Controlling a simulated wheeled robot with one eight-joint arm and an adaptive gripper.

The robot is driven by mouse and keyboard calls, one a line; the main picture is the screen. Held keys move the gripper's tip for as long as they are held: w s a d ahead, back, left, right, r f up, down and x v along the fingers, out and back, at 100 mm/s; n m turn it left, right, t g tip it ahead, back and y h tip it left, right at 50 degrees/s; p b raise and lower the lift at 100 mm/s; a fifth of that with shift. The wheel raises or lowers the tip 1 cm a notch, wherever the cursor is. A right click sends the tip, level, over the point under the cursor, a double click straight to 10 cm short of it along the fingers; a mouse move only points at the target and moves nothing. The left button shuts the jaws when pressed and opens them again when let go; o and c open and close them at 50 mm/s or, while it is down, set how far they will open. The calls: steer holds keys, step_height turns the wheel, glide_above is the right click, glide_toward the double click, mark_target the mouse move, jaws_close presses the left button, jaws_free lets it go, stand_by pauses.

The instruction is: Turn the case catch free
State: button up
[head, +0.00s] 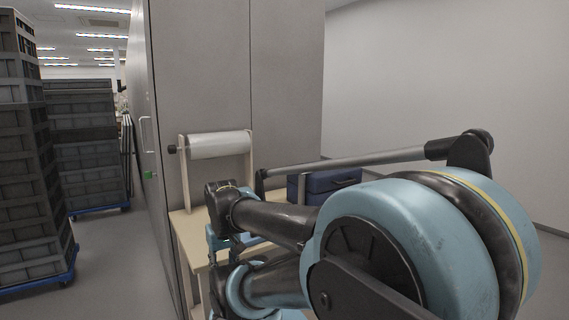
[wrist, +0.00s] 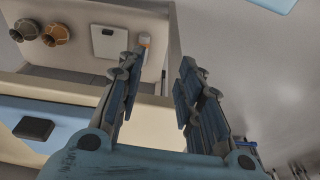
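A dark blue case (head: 335,182) stands on the light wooden table (head: 190,235) in the head view, partly hidden behind my arm. I cannot make out its catch in either view. My gripper (wrist: 164,65) shows in the wrist view with its two fingers apart and nothing between them. In the head view my arm links hide the fingertips. How far the gripper is from the case cannot be told.
A white roll (head: 218,145) on a wooden stand is at the table's back, before tall grey cabinets (head: 205,80). Stacked dark crates (head: 25,150) stand left. The wrist view shows two round brown pots (wrist: 56,34) and a white square plate (wrist: 109,41) beyond the left finger.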

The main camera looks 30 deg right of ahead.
steer(key=shift+w, duration=0.15)
steer(key=o, duration=0.3)
steer(key=shift+r, duration=0.1)
steer(key=w+d+r+m+g, duration=0.1)
steer(key=w+d+r+m, duration=0.6)
steer(key=r, duration=0.5)
steer(key=w+d+r+m, duration=0.3)
steer(key=w+d+r, duration=0.4)
steer(key=r, duration=0.5)
steer(key=w+d+r+m, duration=0.4)
steer(key=w+d+r, duration=0.35)
steer(key=d, duration=0.25)
steer(key=w+d+r+m+g, duration=0.1)
steer(key=d+r+m, duration=0.2)
steer(key=d, duration=0.5)
steer(key=w+d+r+m, duration=0.1)
steer(key=d+r+m, duration=0.2)
steer(key=d, duration=0.5)
steer(key=f, duration=1.6)
steer(key=shift+s+f, duration=0.2)
steer(key=shift+s, duration=0.05)
